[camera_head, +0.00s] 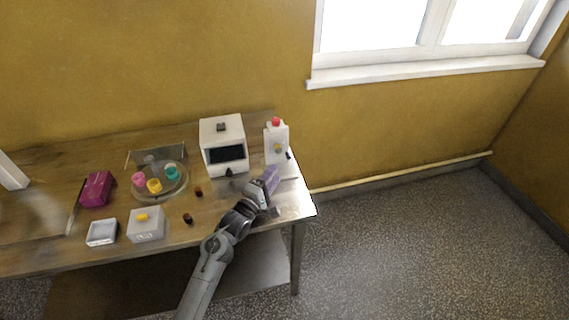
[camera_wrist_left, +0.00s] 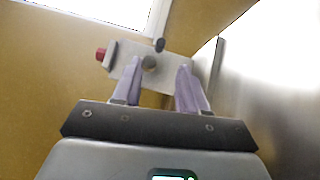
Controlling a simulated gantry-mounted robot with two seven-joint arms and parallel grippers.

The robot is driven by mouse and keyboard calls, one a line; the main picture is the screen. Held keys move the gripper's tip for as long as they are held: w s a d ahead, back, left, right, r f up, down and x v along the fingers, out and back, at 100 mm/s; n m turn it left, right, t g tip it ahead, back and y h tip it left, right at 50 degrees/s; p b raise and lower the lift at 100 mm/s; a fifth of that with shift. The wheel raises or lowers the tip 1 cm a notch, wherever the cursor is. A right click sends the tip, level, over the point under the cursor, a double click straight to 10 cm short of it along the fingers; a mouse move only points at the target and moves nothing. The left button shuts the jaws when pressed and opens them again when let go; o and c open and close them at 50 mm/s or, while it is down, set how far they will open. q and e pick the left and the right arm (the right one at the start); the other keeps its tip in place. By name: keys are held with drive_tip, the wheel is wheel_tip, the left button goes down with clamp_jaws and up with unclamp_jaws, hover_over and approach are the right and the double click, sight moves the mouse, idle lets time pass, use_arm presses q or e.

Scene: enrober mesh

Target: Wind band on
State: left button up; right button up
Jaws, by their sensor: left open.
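A white upright control box (camera_head: 270,154) stands at the right end of the table, with a red button (camera_head: 276,121) on top. A small yellowish knob (camera_head: 278,148) is on its front and a short black lever (camera_head: 288,155) at its right side. In the left wrist view the box (camera_wrist_left: 127,68) appears tilted, its round knob (camera_wrist_left: 149,63) between my fingertips in the picture and the black part (camera_wrist_left: 159,44) just beyond. My left gripper (camera_head: 272,174) is open and empty, with purple fingers pointing at the box front. Contact with the knob cannot be told.
A white machine (camera_head: 222,132) with a dark opening stands left of the box. A round tray (camera_head: 170,193) with coloured cups, a magenta block (camera_head: 97,188), white containers (camera_head: 147,230) and two small dark pieces (camera_head: 187,218) lie further left. The table's right edge is close to my gripper.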

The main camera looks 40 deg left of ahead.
sight(279, 152)
use_arm(q)
drive_tip(key=w, duration=0.2)
drive_tip(key=w+a, duration=0.1)
drive_tip(key=w, duration=0.2)
drive_tip(key=w+b, duration=0.1)
drive_tip(key=w, duration=0.2)
drive_tip(key=shift+a+r, duration=0.15)
drive_tip(key=shift+r, duration=0.2)
drive_tip(key=shift+s, duration=0.1)
clamp_jaws()
